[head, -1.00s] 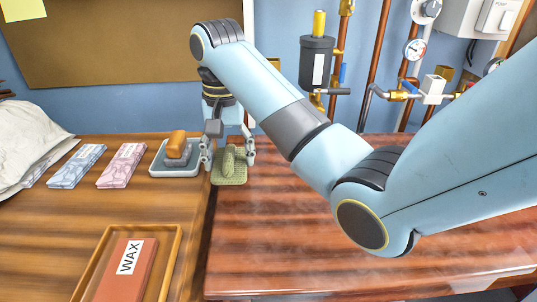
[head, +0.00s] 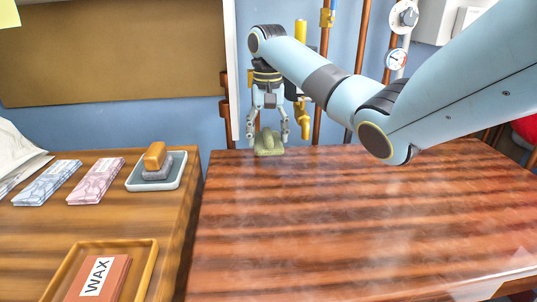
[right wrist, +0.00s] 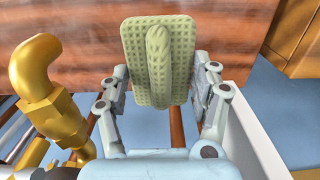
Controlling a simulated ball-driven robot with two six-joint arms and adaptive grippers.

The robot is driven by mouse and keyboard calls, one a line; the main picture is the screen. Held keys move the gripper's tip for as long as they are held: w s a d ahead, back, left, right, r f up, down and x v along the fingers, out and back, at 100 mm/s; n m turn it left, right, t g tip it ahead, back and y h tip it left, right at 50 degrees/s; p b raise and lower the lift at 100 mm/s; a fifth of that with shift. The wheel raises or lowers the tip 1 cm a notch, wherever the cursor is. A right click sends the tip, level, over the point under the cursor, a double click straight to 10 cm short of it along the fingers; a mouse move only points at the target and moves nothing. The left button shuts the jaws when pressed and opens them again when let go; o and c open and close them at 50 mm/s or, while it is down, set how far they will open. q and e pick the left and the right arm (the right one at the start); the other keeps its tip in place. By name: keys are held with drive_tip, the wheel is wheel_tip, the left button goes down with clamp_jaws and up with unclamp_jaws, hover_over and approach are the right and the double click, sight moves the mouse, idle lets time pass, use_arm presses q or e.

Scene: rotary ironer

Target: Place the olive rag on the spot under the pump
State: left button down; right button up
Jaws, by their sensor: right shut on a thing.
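The olive rag (head: 268,149) is a waffle-textured cloth with a raised fold along its middle. My right gripper (head: 267,137) is shut on it, and the rag hangs below the fingers at the far left edge of the reddish table (head: 350,215). In the right wrist view the rag (right wrist: 180,65) shows between the two fingers, beyond the table's edge in part. I cannot tell whether it touches the tabletop. A brass spout (head: 303,120) is just right of the gripper, and it also shows in the right wrist view (right wrist: 38,90). The pump is mostly hidden by my arm; no marked spot shows. My left gripper is not in view.
The left bench holds a soap dish (head: 157,183), folded cloths (head: 95,181) and a wax tray (head: 152,262). Copper pipes (head: 361,40) and a gauge (head: 397,58) line the back wall. Most of the reddish table is bare.

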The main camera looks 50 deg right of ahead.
sight(269, 162)
wheel_tip(269, 162, down, 5)
drive_tip(key=shift+r+b, duration=0.1)
drive_tip(key=shift+b, duration=0.65)
drive_tip(key=shift+d+f, duration=0.2)
drive_tip(key=shift+f, duration=0.05)
drive_tip(key=shift+r, duration=0.15)
drive_tip(key=o, duration=1)
drive_tip(key=shift+o, duration=0.2)
wheel_tip(269, 162, up, 12)
drive_tip(key=p, duration=0.3)
